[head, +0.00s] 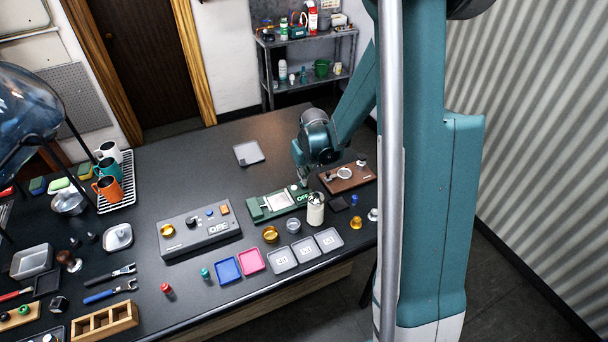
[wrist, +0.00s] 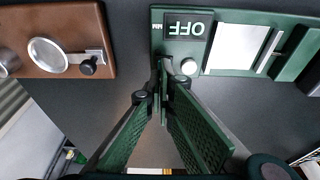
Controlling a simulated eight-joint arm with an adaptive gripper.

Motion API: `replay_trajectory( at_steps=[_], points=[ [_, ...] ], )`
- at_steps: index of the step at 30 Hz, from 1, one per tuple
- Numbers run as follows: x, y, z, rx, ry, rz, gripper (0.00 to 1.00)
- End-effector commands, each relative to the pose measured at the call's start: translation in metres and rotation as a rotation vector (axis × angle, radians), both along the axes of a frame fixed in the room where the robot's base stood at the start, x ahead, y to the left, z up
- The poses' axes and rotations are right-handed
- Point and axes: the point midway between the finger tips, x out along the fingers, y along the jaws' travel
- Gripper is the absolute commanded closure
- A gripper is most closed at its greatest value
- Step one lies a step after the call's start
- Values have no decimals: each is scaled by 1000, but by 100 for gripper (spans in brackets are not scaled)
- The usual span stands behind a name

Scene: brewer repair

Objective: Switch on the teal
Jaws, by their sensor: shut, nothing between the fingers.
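The teal-green device (head: 256,212) sits on the table in the head view. It fills the upper right of the wrist view (wrist: 298,55), where its dark display (wrist: 187,26) reads OFF, upside down. A round white knob (wrist: 189,66) sits on the edge of the device below the display. My gripper (wrist: 160,88) is shut and empty, its fingertips beside a small dark part left of the knob. Whether they touch it I cannot tell. In the head view my gripper (head: 302,178) is over the device's right end, partly hidden by the arm.
A brown device (head: 346,177) with a round metal part stands to the right. A white canister (head: 316,210) stands close in front of the teal-green device. The table behind is mostly clear, apart from a grey tray (head: 249,153).

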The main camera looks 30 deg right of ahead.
Motion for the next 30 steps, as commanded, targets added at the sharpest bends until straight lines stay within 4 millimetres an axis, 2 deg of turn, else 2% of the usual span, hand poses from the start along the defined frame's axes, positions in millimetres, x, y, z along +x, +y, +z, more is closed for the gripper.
replay_trajectory(
  at_steps=[10,19,30],
  points=[
    [0,0,-1,0,0,0,100],
    [-6,0,-12,1,-19,0,100],
    [-3,0,-8,1,-24,1,100]
  ],
)
